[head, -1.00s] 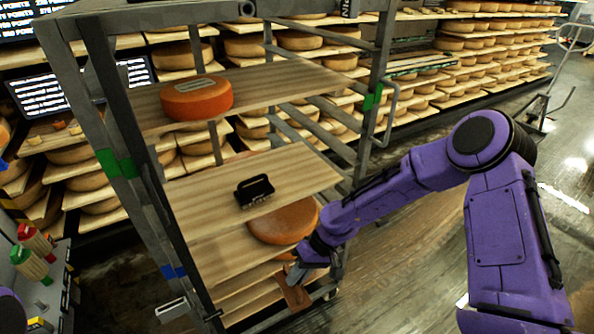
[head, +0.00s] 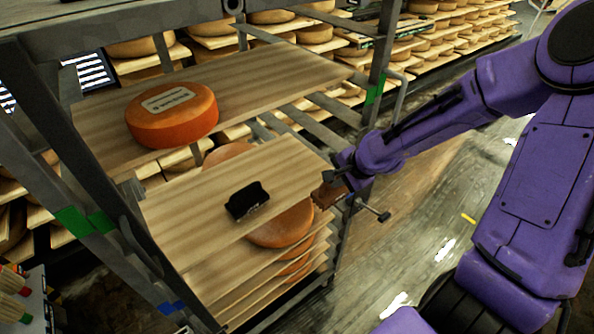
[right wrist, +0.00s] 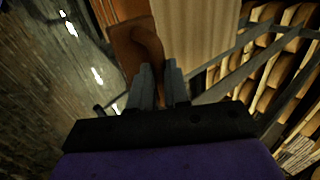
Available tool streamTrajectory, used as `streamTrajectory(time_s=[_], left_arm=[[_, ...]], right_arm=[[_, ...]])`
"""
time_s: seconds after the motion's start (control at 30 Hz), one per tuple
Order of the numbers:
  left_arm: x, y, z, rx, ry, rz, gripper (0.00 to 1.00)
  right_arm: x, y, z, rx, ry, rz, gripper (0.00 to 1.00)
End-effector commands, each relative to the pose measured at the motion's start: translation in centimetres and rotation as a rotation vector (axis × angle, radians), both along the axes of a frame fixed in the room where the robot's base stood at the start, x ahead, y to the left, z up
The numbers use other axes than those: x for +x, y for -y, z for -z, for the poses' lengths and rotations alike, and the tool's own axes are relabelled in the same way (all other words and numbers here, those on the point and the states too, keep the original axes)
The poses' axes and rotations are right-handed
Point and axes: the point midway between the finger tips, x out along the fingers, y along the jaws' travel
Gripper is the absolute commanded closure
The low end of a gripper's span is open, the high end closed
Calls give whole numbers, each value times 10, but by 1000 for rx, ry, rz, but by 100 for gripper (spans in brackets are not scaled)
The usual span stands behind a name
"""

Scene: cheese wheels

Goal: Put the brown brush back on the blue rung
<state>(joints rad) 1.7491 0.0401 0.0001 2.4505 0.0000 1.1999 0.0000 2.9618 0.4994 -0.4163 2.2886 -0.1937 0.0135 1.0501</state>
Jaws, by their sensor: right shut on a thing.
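The brown brush (head: 327,196) is held by my right gripper (head: 338,180) at the right edge of the rack's middle board. In the right wrist view, the fingers (right wrist: 158,85) are closed on the brush's brown handle (right wrist: 145,48), with its wider part at the top. Whether the brush touches the board is unclear. The blue mark (head: 172,307) is low on the rack's left front post; any blue mark on the right side is not visible. My left gripper is not in view.
A black brush-like object (head: 246,200) lies on the middle board (head: 185,215). An orange cheese wheel (head: 172,115) sits on the upper board, another (head: 283,228) below the middle board. Green marks (head: 73,222) are on the posts. Floor right of the rack is clear.

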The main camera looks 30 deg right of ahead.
Motion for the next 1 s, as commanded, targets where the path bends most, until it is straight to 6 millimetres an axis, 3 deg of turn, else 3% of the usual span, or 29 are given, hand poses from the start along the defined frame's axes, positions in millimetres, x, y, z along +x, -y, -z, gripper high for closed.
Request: streamTrajectory(time_s=[0.03,0.1,0.17,0.4,0.5,0.67,0.8,1.0], left_arm=[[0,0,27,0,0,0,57],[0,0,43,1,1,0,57],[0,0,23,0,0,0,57],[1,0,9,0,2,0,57],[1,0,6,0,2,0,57],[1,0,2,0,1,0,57],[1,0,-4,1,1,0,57],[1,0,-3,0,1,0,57]], right_arm=[[12,2,14,-13,3,-4,100],[25,-3,13,-6,10,-12,100],[41,-4,-1,-3,0,-10,100],[107,-12,-2,-1,0,-11,100],[127,-14,-2,0,2,-11,100],[145,-16,2,3,-1,-9,100],[143,-16,28,8,-2,-6,100],[143,-15,35,5,4,-7,100]])
